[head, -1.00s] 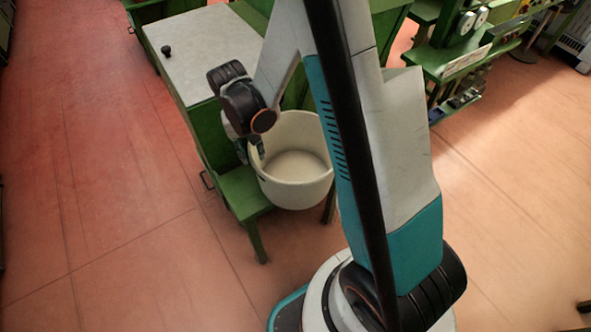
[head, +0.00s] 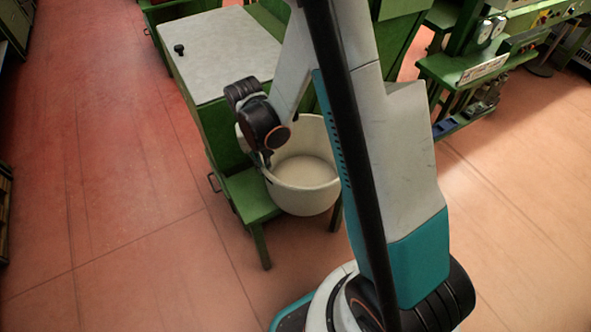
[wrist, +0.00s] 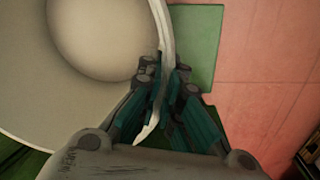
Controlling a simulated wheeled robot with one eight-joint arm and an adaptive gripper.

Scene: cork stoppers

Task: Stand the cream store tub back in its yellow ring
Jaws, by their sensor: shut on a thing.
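The cream tub (head: 304,190) is upright and open-topped, and looks empty inside. In the head view it is at the green stand, its near side in front of the stand's edge. My gripper (head: 266,158) is at the tub's left rim, partly hidden behind my wrist. In the wrist view my gripper (wrist: 163,85) is shut on the tub's rim, one finger on each side of the wall. The tub (wrist: 40,105) fills the left of that view. I cannot tell whether its base touches the stand. No yellow ring shows in either view.
The low green stand (head: 247,196) is by a green cabinet with a pale top (head: 220,50) and a black knob. A green bench (head: 470,65) with tools stands at the upper right. The reddish floor (head: 130,200) at left is clear.

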